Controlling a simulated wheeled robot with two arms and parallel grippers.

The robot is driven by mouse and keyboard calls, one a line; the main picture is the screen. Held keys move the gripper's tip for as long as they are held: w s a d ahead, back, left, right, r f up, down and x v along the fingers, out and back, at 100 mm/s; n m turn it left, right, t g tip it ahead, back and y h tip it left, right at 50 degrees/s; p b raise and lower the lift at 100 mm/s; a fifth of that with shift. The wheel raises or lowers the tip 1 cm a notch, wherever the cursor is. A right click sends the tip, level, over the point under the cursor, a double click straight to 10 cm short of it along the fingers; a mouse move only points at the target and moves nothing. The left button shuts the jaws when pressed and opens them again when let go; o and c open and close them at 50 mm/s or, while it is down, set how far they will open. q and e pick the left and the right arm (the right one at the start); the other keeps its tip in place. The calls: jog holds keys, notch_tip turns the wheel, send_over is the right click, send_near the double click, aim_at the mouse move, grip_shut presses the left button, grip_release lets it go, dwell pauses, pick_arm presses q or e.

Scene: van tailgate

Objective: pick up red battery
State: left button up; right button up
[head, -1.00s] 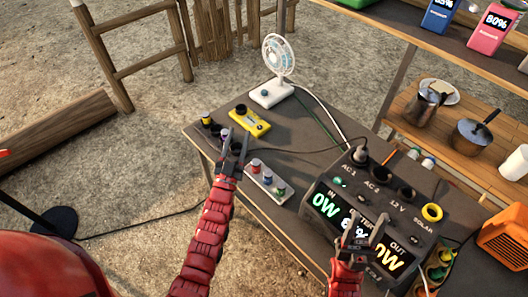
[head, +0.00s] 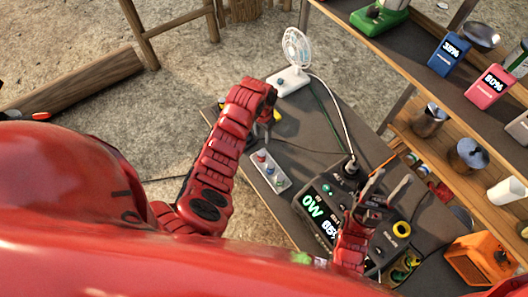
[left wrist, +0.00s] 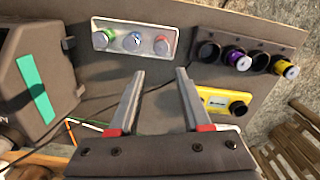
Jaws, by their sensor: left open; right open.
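A pinkish-red battery (head: 490,85) with an 80% display stands upright on the upper shelf at the right in the head view. It is out of the left wrist view. My left gripper (head: 265,130) is over the table, far to the left of it, partly hidden by its own arm. In the left wrist view its jaws (left wrist: 159,73) are open with nothing between them. My right gripper (head: 389,185) is open and empty over the power station, below and left of the red battery. Neither gripper touches the battery.
A blue battery (head: 450,54) stands left of the red one on the shelf. The table holds a fan (head: 296,50), the power station (head: 325,207), a white strip with coloured knobs (left wrist: 104,38) and a yellow device (left wrist: 212,101). Pots stand on the lower shelf.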

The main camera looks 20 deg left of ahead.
pick_arm(q)
notch_tip(320, 180, down, 12)
jog(key=b, duration=0.5)
jog(key=shift+a+r+b, duration=0.1)
jog(key=shift+r+b, duration=0.1)
jog(key=shift+b, duration=0.15)
notch_tip(320, 180, down, 5)
jog(key=b, duration=0.3)
jog(key=shift+a, duration=0.1)
jog(key=shift+r, duration=0.1)
jog(key=shift+c, duration=0.3)
grip_shut()
